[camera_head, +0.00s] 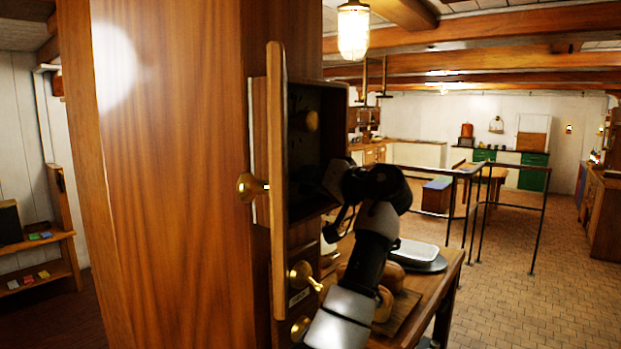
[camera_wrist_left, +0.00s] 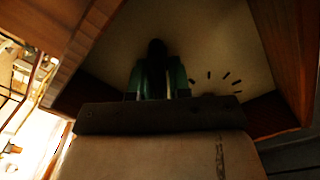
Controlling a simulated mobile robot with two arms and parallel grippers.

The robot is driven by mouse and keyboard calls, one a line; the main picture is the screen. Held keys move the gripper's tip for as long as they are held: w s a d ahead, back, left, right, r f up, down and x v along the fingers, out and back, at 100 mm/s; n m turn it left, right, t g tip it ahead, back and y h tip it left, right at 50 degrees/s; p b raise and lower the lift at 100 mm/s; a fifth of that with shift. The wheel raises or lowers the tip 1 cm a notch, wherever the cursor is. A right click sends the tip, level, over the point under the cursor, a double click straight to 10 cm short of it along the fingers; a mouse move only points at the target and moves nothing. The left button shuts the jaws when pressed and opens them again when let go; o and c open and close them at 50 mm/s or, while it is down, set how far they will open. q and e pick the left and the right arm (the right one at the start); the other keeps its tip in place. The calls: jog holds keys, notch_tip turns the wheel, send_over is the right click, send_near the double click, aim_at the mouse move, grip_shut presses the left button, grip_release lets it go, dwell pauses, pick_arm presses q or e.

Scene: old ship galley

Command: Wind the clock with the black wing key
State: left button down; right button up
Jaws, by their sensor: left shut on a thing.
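The clock case (camera_head: 337,100) is a wooden box on the tall wooden post, its door (camera_head: 277,180) standing open and its inside very dark in the head view. In the left wrist view the pale clock dial (camera_wrist_left: 215,40) shows with several dark tick marks. My left gripper (camera_head: 335,185) reaches in at the case's open front. In the left wrist view its greenish fingers (camera_wrist_left: 160,78) are shut on a dark rounded thing, which looks like the black wing key (camera_wrist_left: 156,55), in front of the dial. Whether the key touches the dial is unclear. My right gripper is out of view.
Brass knobs (camera_head: 302,275) stick out below the case, and another knob (camera_head: 250,187) is on the door. A wooden table (camera_head: 447,275) with a metal-lidded dish stands behind my arm. Dark railings (camera_head: 480,175) stand farther back. The tiled floor at right is clear.

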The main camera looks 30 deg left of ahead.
pick_arm(q)
jog(key=m, duration=0.4)
jog(key=shift+w+r+m+p, duration=0.1)
jog(key=shift+m+p, duration=0.2)
jog(key=shift+p, duration=0.05)
jog(key=m+p, duration=0.1)
jog(key=m, duration=0.2)
jog(key=shift+m, duration=0.4)
jog(key=m+p, duration=0.1)
jog(key=m, duration=0.2)
jog(key=shift+m+p, duration=0.3)
jog(key=m+p, duration=0.2)
jog(key=m, duration=0.1)
jog(key=shift+f+m, duration=0.2)
jog(key=shift+m, duration=0.1)
jog(key=m, duration=0.1)
jog(key=m+p, duration=0.1)
jog(key=m, duration=0.1)
jog(key=shift+f+m, duration=0.2)
jog(key=shift+m, duration=0.1)
jog(key=m, duration=0.4)
jog(key=shift+f+m, duration=0.2)
jog(key=shift+m, duration=0.2)
